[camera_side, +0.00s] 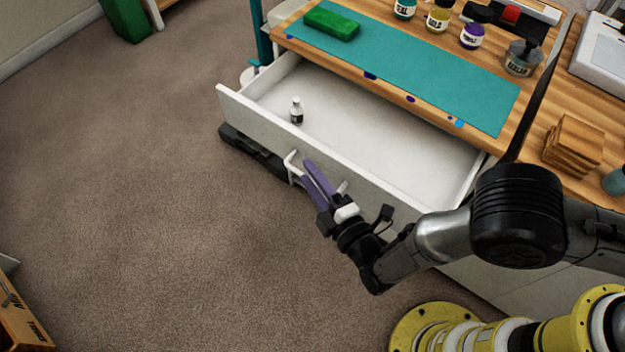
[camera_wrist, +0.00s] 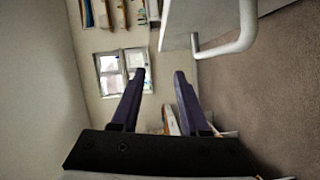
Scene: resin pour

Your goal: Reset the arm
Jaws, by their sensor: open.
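My gripper (camera_side: 314,179) is open and empty, with two purple fingers pointing up and left. In the side view it is at the front of the open drawer, close to the white drawer handle (camera_side: 291,168); I cannot tell whether it touches the handle. In the wrist view the two fingers (camera_wrist: 160,75) stand apart with nothing between them. The handle also shows at the upper right of the wrist view (camera_wrist: 235,42). The white drawer (camera_side: 385,135) is pulled out and holds a small bottle (camera_side: 296,112) with a dark label, standing upright.
The wooden bench (camera_side: 540,115) carries a teal mat (camera_side: 420,70), a green block (camera_side: 331,24), several jars such as a purple-labelled one (camera_side: 472,36), and stacked wooden coasters (camera_side: 573,145). A cardboard box (camera_side: 20,315) lies at lower left. The carpet left of the drawer is clear.

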